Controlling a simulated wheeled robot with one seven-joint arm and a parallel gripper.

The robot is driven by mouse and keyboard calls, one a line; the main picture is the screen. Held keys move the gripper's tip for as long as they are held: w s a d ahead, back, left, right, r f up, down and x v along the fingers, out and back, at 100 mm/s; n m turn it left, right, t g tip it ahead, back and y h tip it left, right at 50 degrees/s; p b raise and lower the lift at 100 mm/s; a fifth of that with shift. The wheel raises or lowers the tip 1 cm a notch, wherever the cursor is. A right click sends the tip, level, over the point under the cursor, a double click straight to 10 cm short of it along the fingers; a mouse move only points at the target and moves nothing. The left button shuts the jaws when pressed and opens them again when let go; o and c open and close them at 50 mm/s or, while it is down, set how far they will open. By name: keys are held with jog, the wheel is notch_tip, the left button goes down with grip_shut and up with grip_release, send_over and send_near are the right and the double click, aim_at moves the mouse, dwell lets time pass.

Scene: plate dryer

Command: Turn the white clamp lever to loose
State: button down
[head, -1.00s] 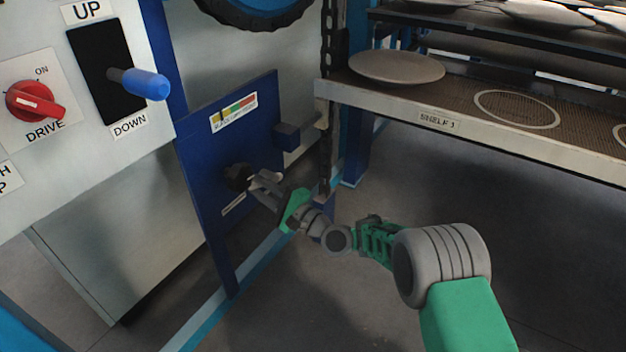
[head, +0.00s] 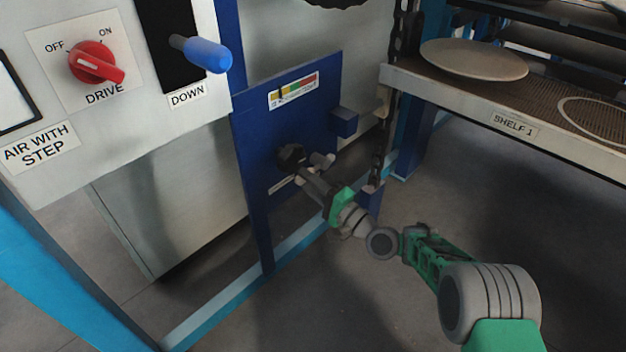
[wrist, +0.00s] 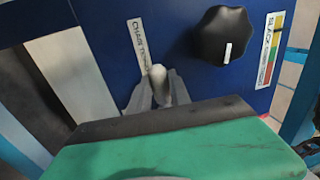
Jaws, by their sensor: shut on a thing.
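The white clamp lever (wrist: 157,76) shows in the wrist view as a pale rounded end between my two fingers, on the blue panel (wrist: 100,25) beside the chain tension label (wrist: 139,46). My gripper (wrist: 160,88) is shut on it. In the head view my gripper (head: 314,176) reaches the panel just right of and below the black knob (head: 290,157), and a pale part of the lever (head: 323,160) shows beside the fingers. The lever's base and pivot are mostly hidden by the fingers.
The black star knob (wrist: 224,36) is close to the fingers. The slack gauge strip (head: 293,91) is above it on the panel. A red drive switch (head: 96,63) and blue handle (head: 205,54) are at left. Shelf 1 (head: 470,108) with a plate (head: 473,59) is at right.

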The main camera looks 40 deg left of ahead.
jog(key=shift+f, duration=0.15)
jog(key=c, duration=1.2)
grip_release()
jog(key=shift+w+d, duration=0.1)
jog(key=shift+d, duration=0.1)
jog(key=d+p, duration=0.1)
jog(key=d, duration=0.4)
jog(key=d+f+p, duration=0.1)
jog(key=d, duration=0.1)
jog(key=shift+w+d+p, duration=0.15)
jog(key=shift+d+p, duration=0.1)
jog(key=shift+p, duration=0.05)
